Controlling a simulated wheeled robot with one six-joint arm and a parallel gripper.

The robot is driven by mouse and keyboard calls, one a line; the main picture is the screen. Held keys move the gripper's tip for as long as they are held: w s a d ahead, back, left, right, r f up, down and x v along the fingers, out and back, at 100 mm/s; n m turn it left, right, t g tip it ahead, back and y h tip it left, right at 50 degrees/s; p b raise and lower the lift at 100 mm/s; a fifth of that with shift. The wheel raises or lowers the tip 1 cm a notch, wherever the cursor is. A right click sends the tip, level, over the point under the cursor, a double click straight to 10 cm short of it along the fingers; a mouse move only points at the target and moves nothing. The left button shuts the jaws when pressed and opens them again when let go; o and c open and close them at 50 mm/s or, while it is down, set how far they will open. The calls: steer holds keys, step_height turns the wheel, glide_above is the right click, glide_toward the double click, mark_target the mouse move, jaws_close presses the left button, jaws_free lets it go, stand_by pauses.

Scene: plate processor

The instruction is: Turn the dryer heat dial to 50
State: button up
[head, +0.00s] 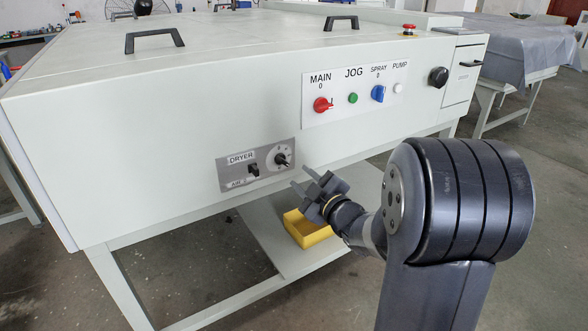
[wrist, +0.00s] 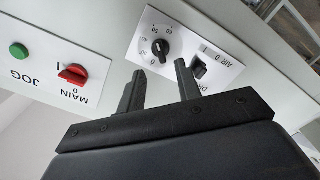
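The dryer panel (head: 225,178) is a grey plate low on the machine's front. It bears a black round heat dial (head: 282,159) with a ring of numbers and, left of the dial, a black switch (head: 253,170). In the wrist view the dial (wrist: 161,49) lies just beyond the fingertips, roughly between them, and the switch (wrist: 199,68) is right of the fingers. I cannot read the dial's setting with certainty. My gripper (head: 303,180) is open and empty, in front of the panel and below right of the dial; its fingers also show in the wrist view (wrist: 160,68).
Above right is the main panel (head: 337,108) with a red MAIN knob (head: 323,104), green JOG button (head: 353,98) and blue SPRAY knob (head: 377,93). A black knob (head: 438,77) is farther right. A yellow bin (head: 307,232) sits on a shelf below.

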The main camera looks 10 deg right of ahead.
mark_target(286, 163)
steer(key=v, duration=0.3)
steer(key=shift+s+d, duration=0.1)
steer(key=shift+s, duration=0.2)
steer(key=shift+w, duration=0.1)
steer(key=b+x, duration=0.1)
steer(key=x, duration=0.9)
steer(key=shift+w+f, duration=0.1)
steer(key=shift+w, duration=0.25)
steer(key=shift+b, duration=0.3)
steer(key=shift+n, duration=0.3)
steer(key=shift+s, duration=0.15)
